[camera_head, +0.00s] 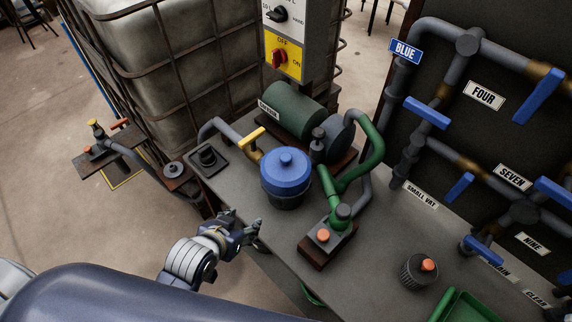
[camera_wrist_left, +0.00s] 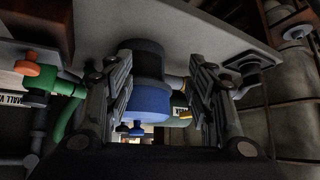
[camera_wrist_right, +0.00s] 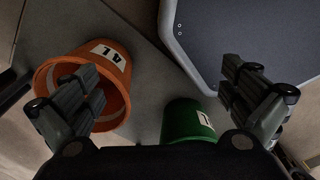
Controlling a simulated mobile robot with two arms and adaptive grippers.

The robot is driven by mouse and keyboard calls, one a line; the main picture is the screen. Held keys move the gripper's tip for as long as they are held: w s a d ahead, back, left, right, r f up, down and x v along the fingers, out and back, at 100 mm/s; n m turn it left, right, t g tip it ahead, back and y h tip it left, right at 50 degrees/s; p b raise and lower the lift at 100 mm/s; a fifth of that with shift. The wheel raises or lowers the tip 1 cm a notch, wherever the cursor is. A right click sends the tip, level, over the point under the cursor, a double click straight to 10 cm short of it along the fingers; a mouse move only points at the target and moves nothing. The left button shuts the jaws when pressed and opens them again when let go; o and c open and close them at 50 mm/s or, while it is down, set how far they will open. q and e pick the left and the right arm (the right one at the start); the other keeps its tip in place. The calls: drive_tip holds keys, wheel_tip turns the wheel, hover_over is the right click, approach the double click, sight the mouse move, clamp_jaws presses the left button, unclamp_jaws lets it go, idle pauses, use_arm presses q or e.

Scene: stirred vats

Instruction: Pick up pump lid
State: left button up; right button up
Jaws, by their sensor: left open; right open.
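The blue pump lid (camera_head: 286,168) is round with a knob on top. It sits on the dark pump pot on the grey bench, in the middle of the head view. In the left wrist view the blue lid (camera_wrist_left: 150,101) shows upside down between the open fingers, some way beyond them. My left gripper (camera_head: 257,232) is open and empty at the bench's front edge, below and left of the lid, and not touching it. My right gripper (camera_wrist_right: 160,95) is open and empty, seen only in the right wrist view.
A green motor (camera_head: 297,112) stands behind the lid, with a yellow-handled valve (camera_head: 251,138) to its left. Green pipes (camera_head: 362,160) rise on the right. An orange bucket (camera_wrist_right: 117,88) and a green bucket (camera_wrist_right: 188,120) stand near my right gripper. Bare bench lies before the lid.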

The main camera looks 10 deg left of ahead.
use_arm(q)
drive_tip(key=w+d+r+t+h, duration=0.1)
drive_tip(key=w+d+t, duration=0.1)
drive_tip(key=w+t, duration=0.3)
drive_tip(key=m+t+h, duration=0.1)
drive_tip(key=t+h, duration=0.2)
drive_tip(key=t, duration=0.1)
approach(283, 162)
drive_tip(key=w+r, duration=0.1)
drive_tip(key=p+x, duration=0.1)
drive_tip(key=x, duration=0.3)
drive_tip(key=shift+w+d, duration=0.15)
drive_tip(key=shift+w, duration=0.2)
drive_tip(key=shift+x, duration=0.75)
drive_tip(key=shift+f+p+x, duration=0.25)
drive_tip(key=shift+p+x, duration=0.15)
drive_tip(key=shift+x, duration=0.7)
drive_tip(key=shift+f+p+x, duration=0.25)
drive_tip(key=shift+p+x, duration=0.1)
drive_tip(key=shift+x, duration=0.75)
drive_tip(key=shift+c, duration=0.5)
clamp_jaws()
